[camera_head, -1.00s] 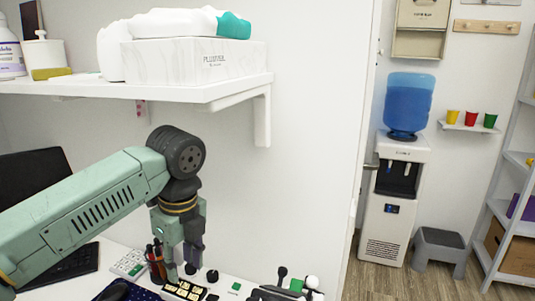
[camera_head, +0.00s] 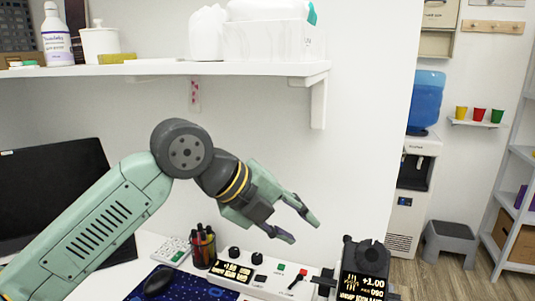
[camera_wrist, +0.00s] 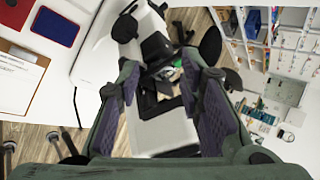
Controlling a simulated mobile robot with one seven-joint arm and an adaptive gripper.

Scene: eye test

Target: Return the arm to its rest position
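My green and dark grey arm reaches in from the lower left of the head view. My gripper (camera_head: 303,231) is at its end, above the white desk, pointing right and slightly down. Its two fingers are spread apart with nothing between them. The wrist view also shows the fingers (camera_wrist: 160,75) apart, with purple-grey pads and no object held. Beyond them is a black and white device, partly covered by the fingers.
Below my gripper are a white control panel (camera_head: 262,275) and a black device with a lit display (camera_head: 363,268). A pen cup (camera_head: 203,246) and black mouse (camera_head: 158,282) stand left of it. A white shelf (camera_head: 150,68) overhangs the desk. A monitor (camera_head: 55,195) is behind the arm.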

